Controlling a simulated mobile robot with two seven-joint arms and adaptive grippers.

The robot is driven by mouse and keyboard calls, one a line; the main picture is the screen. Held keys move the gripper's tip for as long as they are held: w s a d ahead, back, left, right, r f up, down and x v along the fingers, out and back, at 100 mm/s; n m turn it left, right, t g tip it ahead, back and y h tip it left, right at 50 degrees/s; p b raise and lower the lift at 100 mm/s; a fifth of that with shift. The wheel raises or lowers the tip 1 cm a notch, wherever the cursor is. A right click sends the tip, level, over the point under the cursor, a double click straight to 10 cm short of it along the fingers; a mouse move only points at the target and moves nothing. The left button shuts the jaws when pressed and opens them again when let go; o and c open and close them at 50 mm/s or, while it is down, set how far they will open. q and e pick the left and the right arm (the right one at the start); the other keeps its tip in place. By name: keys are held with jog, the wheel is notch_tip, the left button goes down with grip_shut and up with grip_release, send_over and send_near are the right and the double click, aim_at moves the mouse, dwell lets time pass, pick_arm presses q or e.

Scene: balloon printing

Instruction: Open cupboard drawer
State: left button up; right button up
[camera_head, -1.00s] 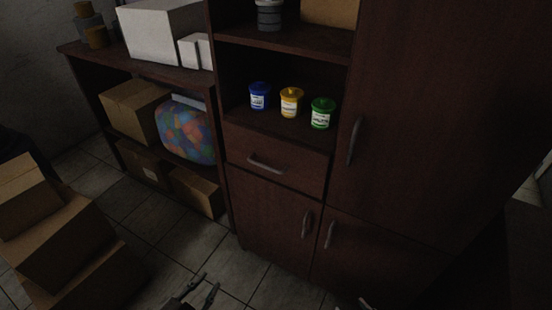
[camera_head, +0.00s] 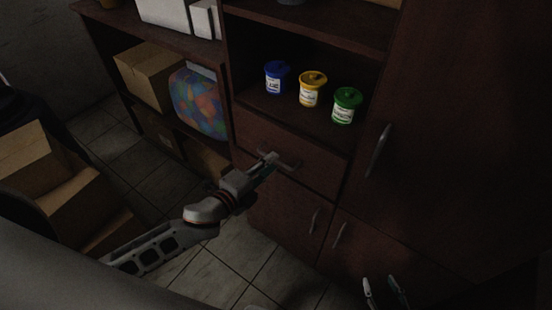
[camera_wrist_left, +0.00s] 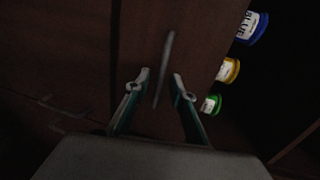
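The cupboard drawer (camera_head: 315,168) is dark brown and looks shut, below the shelf with the cups. Its grey bar handle (camera_head: 291,166) is partly hidden by my left gripper (camera_head: 268,163), which is at the handle's left part. In the left wrist view, the two fingers of my left gripper (camera_wrist_left: 162,84) are apart, with the handle (camera_wrist_left: 164,68) running lengthwise between them. I cannot tell whether they touch it. My right gripper (camera_head: 384,288) is open and empty, low at the bottom edge in front of the lower doors.
A blue cup (camera_head: 276,78), a yellow cup (camera_head: 312,89) and a green cup (camera_head: 345,105) stand on the shelf above the drawer. Lower doors have handles (camera_head: 314,221). A tall door (camera_head: 440,150) is at right. Cardboard boxes (camera_head: 70,195) are stacked at left.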

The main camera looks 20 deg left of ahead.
pick_arm(q)
jog(key=x, duration=0.2)
jog(key=shift+w+d, duration=0.1)
jog(key=shift+w, duration=0.3)
pick_arm(e)
jog(key=shift+w+r, duration=0.45)
jog(key=shift+r, duration=0.1)
pick_arm(q)
grip_shut()
pick_arm(e)
jog(key=shift+f, duration=0.15)
pick_arm(q)
jog(key=shift+s+f, duration=0.1)
jog(key=shift+s, duration=0.05)
pick_arm(e)
jog(key=shift+s, duration=0.15)
